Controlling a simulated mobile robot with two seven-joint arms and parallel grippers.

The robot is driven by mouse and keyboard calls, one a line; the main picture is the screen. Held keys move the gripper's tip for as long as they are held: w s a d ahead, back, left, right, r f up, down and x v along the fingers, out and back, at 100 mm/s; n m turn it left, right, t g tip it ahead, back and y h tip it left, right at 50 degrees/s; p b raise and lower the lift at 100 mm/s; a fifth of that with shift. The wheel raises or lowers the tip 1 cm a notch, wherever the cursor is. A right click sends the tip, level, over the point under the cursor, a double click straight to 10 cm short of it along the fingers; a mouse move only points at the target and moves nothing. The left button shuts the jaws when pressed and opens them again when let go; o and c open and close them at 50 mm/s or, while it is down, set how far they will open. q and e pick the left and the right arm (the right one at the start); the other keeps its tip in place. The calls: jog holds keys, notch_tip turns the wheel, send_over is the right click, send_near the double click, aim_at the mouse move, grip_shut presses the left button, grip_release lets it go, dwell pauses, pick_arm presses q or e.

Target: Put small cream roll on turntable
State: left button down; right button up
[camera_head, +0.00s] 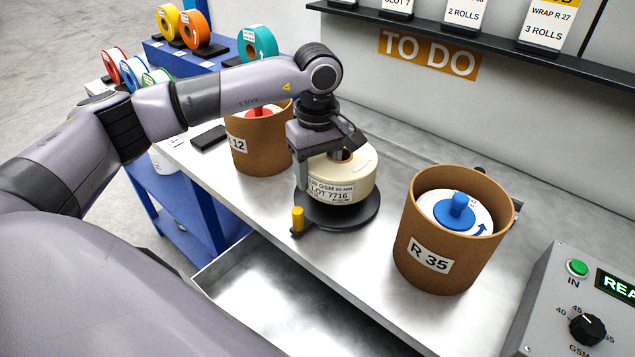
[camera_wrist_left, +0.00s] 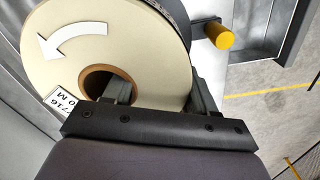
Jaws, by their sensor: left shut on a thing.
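The small cream roll (camera_head: 352,178) has a white label reading LOT 7716. It sits flat on or just over the black round turntable (camera_head: 345,214), which has a yellow peg at its left edge; I cannot tell if they touch. My left gripper (camera_head: 325,163) is over the roll from above and shut on its wall. In the left wrist view the cream roll (camera_wrist_left: 105,40) shows a white curved arrow on its face. There one finger of my left gripper (camera_wrist_left: 160,95) is in the brown core and the other outside the rim. My right gripper is not in view.
A brown tub marked R 35 (camera_head: 422,252) with a blue-knobbed disc stands right of the turntable. Another brown tub (camera_head: 262,150), its label ending in 12, stands behind left. A control box (camera_head: 580,310) is at the right. An open metal tray (camera_head: 260,290) lies below the bench's front edge.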

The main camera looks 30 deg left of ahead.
pick_arm(q)
notch_tip(320, 180, down, 3)
jog(key=shift+f, duration=0.15)
jog(key=shift+f, duration=0.2)
jog(key=shift+c, duration=1.7)
grip_release()
jog(key=shift+r, duration=0.25)
notch_tip(320, 180, up, 12)
jog(key=shift+f+b, duration=0.1)
jog(key=shift+b, duration=0.55)
